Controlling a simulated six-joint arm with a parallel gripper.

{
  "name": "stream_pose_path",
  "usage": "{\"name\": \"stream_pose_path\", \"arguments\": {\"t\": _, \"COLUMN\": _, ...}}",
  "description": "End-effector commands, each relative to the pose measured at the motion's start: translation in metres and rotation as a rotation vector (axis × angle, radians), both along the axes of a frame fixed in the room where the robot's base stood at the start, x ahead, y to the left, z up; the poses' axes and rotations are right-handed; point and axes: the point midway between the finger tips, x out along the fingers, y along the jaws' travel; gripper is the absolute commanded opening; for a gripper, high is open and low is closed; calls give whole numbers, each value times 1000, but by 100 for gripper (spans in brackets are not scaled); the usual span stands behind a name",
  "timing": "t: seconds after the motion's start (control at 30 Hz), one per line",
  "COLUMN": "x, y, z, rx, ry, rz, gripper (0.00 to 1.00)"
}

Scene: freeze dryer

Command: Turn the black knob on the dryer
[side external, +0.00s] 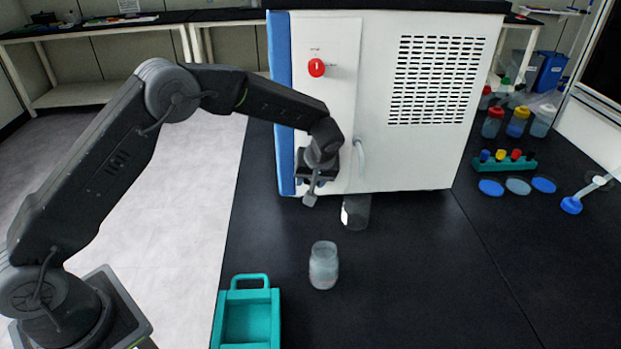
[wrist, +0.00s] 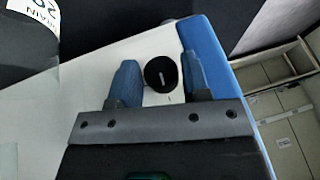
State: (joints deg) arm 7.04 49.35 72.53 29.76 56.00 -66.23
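The black knob (wrist: 161,74) shows in the wrist view on the white panel of the dryer, round with a pale mark on its face. My gripper (wrist: 160,78) is open, with one blue-grey finger on each side of the knob. Small gaps show between the fingers and the knob. In the side external view my gripper (side external: 311,185) is in front of the lower left part of the dryer (side external: 445,155), and the knob is hidden there behind my wrist.
A red knob (side external: 316,67) is higher on the dryer's panel. A dark cylinder with a white label (side external: 356,212) stands under a hose. A clear jar (side external: 323,265) and a teal tray (side external: 247,283) stand in front. Bottles and a tube rack (side external: 505,163) are at right.

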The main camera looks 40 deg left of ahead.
Motion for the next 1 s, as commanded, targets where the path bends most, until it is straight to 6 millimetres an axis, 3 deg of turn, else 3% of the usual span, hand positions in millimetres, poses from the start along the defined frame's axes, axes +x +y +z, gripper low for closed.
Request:
{"name": "stream_pose_path", "arguments": {"t": 0.3, "x": 0, "y": 0, "z": 0, "rx": 0, "ry": 0, "rz": 0, "gripper": 12}}
{"name": "stream_pose_path", "arguments": {"t": 0.53, "x": 1, "y": -2, "z": -1, "rx": 41, "ry": 43, "rz": -2, "gripper": 12}}
{"name": "stream_pose_path", "arguments": {"t": 1.0, "x": 3, "y": -3, "z": -3, "rx": 286, "ry": 285, "rz": -2, "gripper": 12}}
